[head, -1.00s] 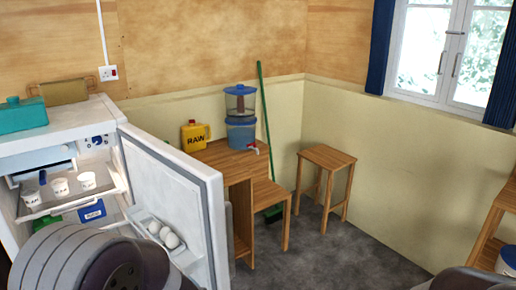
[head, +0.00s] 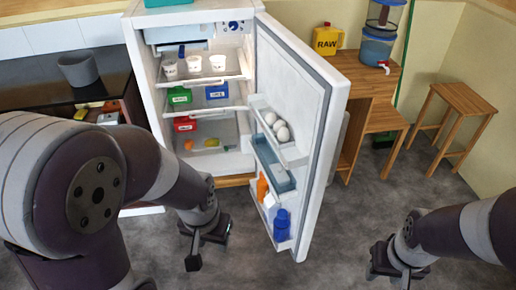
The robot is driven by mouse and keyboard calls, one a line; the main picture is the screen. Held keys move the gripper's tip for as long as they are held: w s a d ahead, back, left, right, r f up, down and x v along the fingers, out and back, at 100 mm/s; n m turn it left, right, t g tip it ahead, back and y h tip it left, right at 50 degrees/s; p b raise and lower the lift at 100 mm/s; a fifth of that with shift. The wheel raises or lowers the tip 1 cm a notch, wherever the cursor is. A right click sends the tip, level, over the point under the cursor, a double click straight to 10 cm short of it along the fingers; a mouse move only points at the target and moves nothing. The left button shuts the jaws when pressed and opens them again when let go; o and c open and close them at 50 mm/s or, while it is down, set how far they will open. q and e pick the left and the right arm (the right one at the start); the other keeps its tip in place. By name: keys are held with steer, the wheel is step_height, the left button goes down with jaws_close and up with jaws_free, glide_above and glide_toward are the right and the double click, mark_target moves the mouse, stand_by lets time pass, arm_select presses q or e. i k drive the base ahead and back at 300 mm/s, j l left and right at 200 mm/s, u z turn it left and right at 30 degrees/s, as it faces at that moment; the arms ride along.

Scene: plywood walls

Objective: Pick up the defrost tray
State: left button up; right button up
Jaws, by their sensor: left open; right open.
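The fridge (head: 146,70) stands open at upper centre in the head view. Under its freezer box (head: 178,36), a pale shelf or tray (head: 215,76) holds three white cups (head: 193,65); I cannot tell whether this is the defrost tray. A blue-grey bin (head: 277,168) sits in the open door (head: 300,75). My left gripper (head: 208,248) is open and empty, low in front of the fridge and left of the door. My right gripper (head: 392,274) is open and empty at lower right, beyond the door and apart from the fridge.
The fridge door juts toward me between my grippers, with eggs (head: 277,127) and bottles (head: 281,225) in it. A counter (head: 35,92) with a grey pot (head: 78,70) stands left. A wooden table (head: 375,82) and stool (head: 461,101) stand right. The floor between is clear.

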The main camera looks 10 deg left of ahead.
mark_target(182, 46)
steer(key=i+l+u, duration=0.2)
steer(key=u, duration=0.3)
steer(key=i+l+u, duration=0.1)
steer(key=l+u, duration=0.9)
steer(key=k+l, duration=0.1)
steer(key=l, duration=0.35)
steer(key=l+u, duration=0.1)
steer(key=l, duration=0.4)
steer(key=k+l+u, duration=0.1)
steer(key=l, duration=0.35)
steer(key=k+l, duration=0.15)
steer(key=l, duration=0.25)
steer(key=k, duration=0.2)
steer(key=i+j+z, duration=0.1)
steer(key=j, duration=0.3)
steer(key=i+j+z, duration=0.1)
steer(key=j, duration=0.3)
steer(key=i+j, duration=0.25)
steer(key=j, duration=0.2)
steer(key=i+j+z, duration=0.15)
steer(key=j, duration=0.25)
steer(key=j+z, duration=0.1)
steer(key=j, duration=0.35)
steer(key=i, duration=0.05)
